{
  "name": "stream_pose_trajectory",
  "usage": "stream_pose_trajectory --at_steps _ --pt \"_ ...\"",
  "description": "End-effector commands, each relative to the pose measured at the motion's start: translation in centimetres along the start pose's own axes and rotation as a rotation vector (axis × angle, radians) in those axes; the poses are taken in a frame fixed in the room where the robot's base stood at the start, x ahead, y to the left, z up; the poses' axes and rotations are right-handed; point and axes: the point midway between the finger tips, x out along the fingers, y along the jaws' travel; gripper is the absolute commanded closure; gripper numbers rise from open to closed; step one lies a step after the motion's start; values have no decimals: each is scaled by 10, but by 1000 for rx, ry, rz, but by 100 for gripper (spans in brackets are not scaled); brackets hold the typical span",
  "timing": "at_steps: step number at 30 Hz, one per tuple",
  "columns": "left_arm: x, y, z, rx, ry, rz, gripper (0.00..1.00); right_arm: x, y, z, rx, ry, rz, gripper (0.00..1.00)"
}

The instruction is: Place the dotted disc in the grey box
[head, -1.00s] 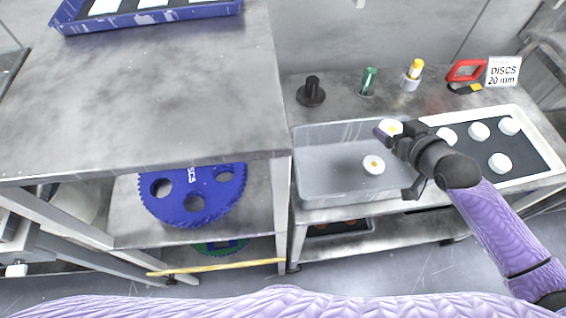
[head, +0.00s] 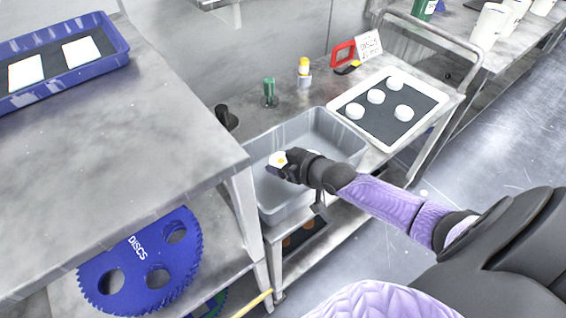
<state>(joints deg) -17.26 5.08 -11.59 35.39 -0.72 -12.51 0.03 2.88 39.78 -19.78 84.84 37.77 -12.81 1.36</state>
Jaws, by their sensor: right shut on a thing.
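My right gripper (head: 284,165) is shut on a white disc with a yellow dot, the dotted disc (head: 277,159). It holds the disc over the left part of the grey box (head: 335,131), and the height above the box floor is hard to judge. The grey box is a deep open bin on the metal cart. My gripper and forearm hide part of its inside. A sliver of white behind the gripper may be another disc in the box. My left gripper is not in view.
A white-rimmed tray (head: 430,95) with several white discs stands right of the box. Behind are a black stand (head: 226,117), a green bottle (head: 269,91), a yellow-topped bottle (head: 304,73) and a sign (head: 369,45). A higher metal bench (head: 150,110) borders the left.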

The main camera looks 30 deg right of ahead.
Motion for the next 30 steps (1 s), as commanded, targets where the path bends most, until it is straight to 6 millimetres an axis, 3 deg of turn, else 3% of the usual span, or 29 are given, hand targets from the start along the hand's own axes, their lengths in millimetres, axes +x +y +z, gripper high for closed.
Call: stream_pose_trajectory --at_steps 16,17,19,26,30 --pt "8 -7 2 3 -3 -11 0 5 0 9 1 2 -1 84" --pt "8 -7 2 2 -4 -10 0 5 0 9 1 1 -1 15" --pt "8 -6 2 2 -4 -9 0 5 0 9 1 1 -1 0" --pt "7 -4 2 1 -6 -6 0 5 0 8 1 1 0 0" --pt "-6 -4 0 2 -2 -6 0 -4 0 -7 0 1 0 0"
